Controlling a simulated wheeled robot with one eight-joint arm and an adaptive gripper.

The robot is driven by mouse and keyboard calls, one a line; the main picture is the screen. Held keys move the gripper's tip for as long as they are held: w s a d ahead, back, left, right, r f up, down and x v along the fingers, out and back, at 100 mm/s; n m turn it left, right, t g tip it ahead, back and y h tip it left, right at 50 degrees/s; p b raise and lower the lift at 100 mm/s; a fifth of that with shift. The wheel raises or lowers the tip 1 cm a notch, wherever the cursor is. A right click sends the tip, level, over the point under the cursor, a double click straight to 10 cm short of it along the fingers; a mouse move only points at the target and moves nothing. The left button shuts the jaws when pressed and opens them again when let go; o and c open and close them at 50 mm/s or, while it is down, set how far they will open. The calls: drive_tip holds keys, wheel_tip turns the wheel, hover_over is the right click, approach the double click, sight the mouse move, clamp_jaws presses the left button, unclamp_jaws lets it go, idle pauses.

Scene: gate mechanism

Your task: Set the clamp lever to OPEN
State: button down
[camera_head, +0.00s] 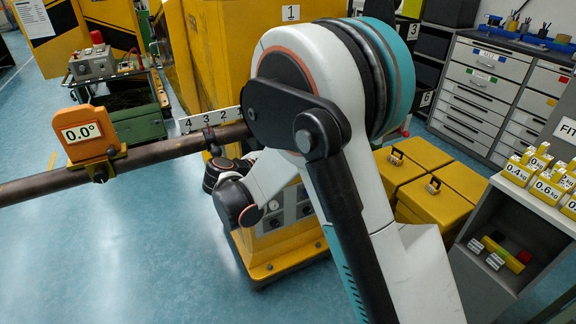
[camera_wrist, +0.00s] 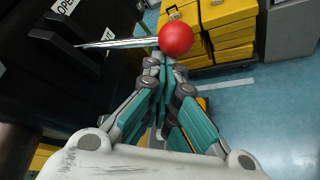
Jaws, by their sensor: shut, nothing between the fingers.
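The clamp lever (camera_wrist: 120,43) is a thin silvery rod with a red ball knob (camera_wrist: 176,40) on its right end, at the top of the wrist view. Its left end runs to a dark housing (camera_wrist: 40,85). A white label (camera_wrist: 66,6), partly cut off and starting with "OPE", sits on the housing above the rod. My gripper (camera_wrist: 163,65) has its teal fingers closed together and empty. Its tips are just below the knob in the picture; I cannot tell whether they touch.
A brown pipe (camera_head: 150,154) with an orange angle gauge (camera_head: 85,132) reading 0.0° crosses the left of the head view. Yellow cases (camera_head: 436,198) stand right of my arm. A grey stand (camera_head: 530,212) with yellow weights is at far right. Blue floor lies open at left.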

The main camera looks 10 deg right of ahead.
wheel_tip(320, 180, up, 7)
drive_tip(key=s+n+g+p, duration=0.1)
drive_tip(key=n+g+p, duration=0.1)
drive_tip(key=p, duration=0.3)
drive_tip(key=shift+d+r+n+g, duration=0.15)
drive_tip(key=shift+r+n+g, duration=0.05)
drive_tip(key=shift+n+g, duration=0.25)
idle(0.5)
drive_tip(key=s+a, duration=0.2)
drive_tip(key=a, duration=0.7)
drive_tip(key=shift+s+r, duration=0.2)
drive_tip(key=shift+r, duration=0.25)
drive_tip(key=shift+a, duration=0.1)
